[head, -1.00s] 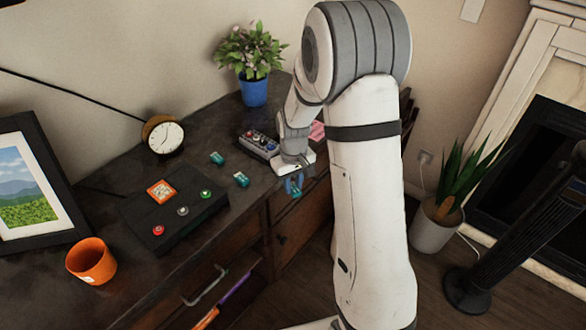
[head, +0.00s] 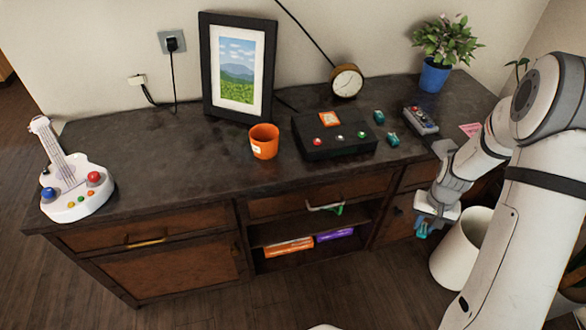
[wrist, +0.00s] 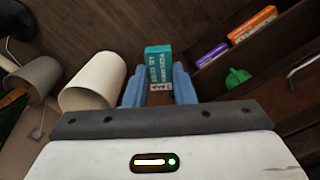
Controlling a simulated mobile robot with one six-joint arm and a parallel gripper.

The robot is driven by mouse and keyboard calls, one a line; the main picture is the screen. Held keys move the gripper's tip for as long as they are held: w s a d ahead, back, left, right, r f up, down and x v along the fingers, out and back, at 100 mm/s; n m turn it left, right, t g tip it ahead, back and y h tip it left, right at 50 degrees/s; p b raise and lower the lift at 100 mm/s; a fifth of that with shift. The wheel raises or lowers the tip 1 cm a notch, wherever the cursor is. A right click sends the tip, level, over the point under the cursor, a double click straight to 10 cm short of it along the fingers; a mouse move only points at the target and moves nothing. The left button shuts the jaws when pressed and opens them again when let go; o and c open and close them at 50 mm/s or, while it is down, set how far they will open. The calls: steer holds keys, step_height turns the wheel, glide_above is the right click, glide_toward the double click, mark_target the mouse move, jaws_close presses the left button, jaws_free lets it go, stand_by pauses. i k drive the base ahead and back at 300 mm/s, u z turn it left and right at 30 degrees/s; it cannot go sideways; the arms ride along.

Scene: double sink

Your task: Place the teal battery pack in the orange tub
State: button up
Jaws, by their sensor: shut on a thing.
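My gripper (head: 424,222) hangs in front of the dresser's right part, lower than its top. It is shut on a teal battery pack (wrist: 158,62), which shows between the blue fingers in the wrist view and as a small teal piece (head: 421,231) in the head view. The pack has pale lettering on its face. The orange tub (head: 264,149) stands upright on the dresser top, well to the left of my gripper, with a small white label. Two more teal packs (head: 379,117) (head: 393,139) lie on the dresser, right of the black button box.
The black button box (head: 330,146) stands just right of the tub; a picture frame (head: 207,70) stands behind it. A clock (head: 346,81), remote (head: 421,120), plant (head: 436,72) and toy guitar (head: 75,190) share the dresser. A white bin (head: 458,250) stands on the floor beside my gripper.

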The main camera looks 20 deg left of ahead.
mark_target(266, 149)
steer(key=u, duration=0.05)
steer(key=k, duration=0.35)
steer(key=u, duration=1.3)
steer(key=i, duration=0.35)
steer(key=z, duration=0.05)
